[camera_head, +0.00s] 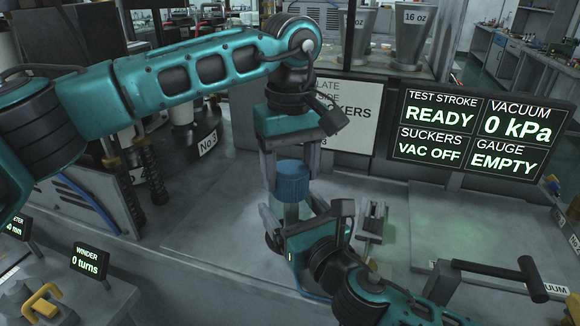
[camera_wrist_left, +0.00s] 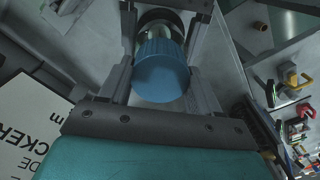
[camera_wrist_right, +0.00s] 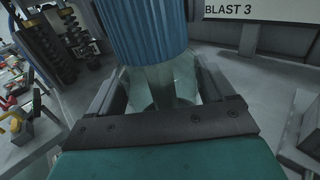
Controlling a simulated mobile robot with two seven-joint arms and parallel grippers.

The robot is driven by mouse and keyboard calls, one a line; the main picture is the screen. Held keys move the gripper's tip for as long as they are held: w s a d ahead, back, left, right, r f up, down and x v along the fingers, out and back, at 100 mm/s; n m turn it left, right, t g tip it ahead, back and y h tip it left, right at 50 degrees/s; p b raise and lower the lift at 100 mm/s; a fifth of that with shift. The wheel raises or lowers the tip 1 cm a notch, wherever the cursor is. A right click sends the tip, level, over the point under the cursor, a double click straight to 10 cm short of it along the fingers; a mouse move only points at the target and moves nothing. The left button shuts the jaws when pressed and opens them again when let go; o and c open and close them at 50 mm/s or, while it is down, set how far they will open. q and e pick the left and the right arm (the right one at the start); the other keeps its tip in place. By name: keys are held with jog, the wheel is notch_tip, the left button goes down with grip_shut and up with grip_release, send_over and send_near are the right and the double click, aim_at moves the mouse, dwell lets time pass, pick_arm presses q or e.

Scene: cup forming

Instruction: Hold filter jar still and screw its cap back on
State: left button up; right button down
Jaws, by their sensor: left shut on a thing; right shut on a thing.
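The blue ribbed cap (camera_head: 292,181) sits at the top of the clear filter jar (camera_head: 291,212). My left gripper (camera_head: 291,172) comes down from above and is shut on the cap, which shows between its fingers in the left wrist view (camera_wrist_left: 159,72). My right gripper (camera_head: 290,222) is lower and shut on the jar; the glass (camera_wrist_right: 165,88) shows between its fingers in the right wrist view, with the cap (camera_wrist_right: 145,30) above it. The jar stands upright. Its base is mostly hidden by my right gripper, and I cannot tell how far the cap is threaded.
A small metal fixture (camera_head: 373,222) stands just right of the jar. A dark display panel (camera_head: 478,132) and a white sign (camera_head: 345,118) stand behind. A black handle (camera_head: 490,270) is at the front right. Bare bench (camera_head: 190,232) lies to the left.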

pick_arm(q)
jog(key=m, duration=0.4)
jog(key=shift+r, duration=0.1)
jog(key=m, duration=0.3)
jog(key=shift+m, duration=0.4)
jog(key=m, duration=0.3)
jog(key=shift+m, duration=0.3)
jog(key=m, duration=0.4)
jog(key=shift+m, duration=0.3)
jog(key=shift+d, duration=0.1)
jog(key=o, duration=1.1)
